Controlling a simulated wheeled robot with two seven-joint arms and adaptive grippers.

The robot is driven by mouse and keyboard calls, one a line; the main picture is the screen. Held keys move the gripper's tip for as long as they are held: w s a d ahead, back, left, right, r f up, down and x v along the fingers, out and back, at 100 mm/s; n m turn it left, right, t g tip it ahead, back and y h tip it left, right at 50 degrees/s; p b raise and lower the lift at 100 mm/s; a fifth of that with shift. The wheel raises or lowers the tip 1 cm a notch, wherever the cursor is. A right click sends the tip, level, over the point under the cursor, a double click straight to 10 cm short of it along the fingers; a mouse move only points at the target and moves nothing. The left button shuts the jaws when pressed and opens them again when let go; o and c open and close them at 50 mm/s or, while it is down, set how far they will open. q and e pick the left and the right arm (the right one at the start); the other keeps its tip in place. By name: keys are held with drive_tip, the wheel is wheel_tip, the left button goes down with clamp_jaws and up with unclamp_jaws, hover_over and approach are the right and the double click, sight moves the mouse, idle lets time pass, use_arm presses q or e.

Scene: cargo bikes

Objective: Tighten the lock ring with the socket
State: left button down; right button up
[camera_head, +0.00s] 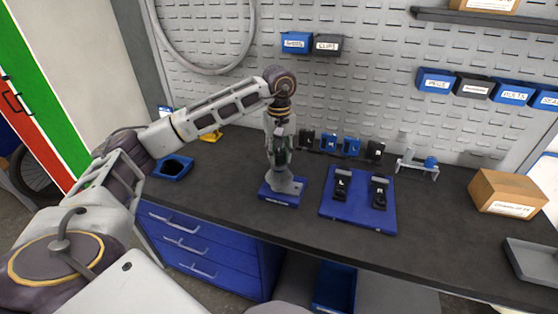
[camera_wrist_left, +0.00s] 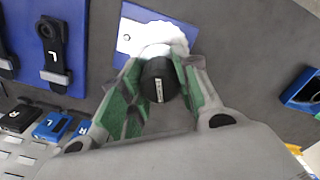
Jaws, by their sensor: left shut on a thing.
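My left gripper (camera_head: 279,160) points down over a grey fixture (camera_head: 291,185) on a small blue base (camera_head: 280,196) on the bench. In the left wrist view, the gripper (camera_wrist_left: 158,95) has its green-padded fingers shut on a black cylindrical socket (camera_wrist_left: 159,84) with a pale label. Just past the socket is a white toothed part (camera_wrist_left: 160,45) above the blue base (camera_wrist_left: 128,38). The socket overlaps the toothed part in view. I cannot tell whether it is seated on it, and the lock ring is hidden. My right gripper is out of view.
A blue board (camera_head: 350,219) with two black pieces marked L and R lies to the right. A blue open tray (camera_head: 173,167) stands to the left. Small blocks (camera_head: 329,142) line the wall behind. A cardboard box (camera_head: 507,193) and grey tray (camera_head: 533,261) sit far right.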

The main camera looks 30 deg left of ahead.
use_arm(q)
drive_tip(key=shift+f, duration=0.35)
idle(0.3)
drive_tip(key=c, duration=1.6)
unclamp_jaws()
clamp_jaws()
drive_tip(key=shift+f, duration=0.1)
drive_tip(key=shift+m, duration=0.3)
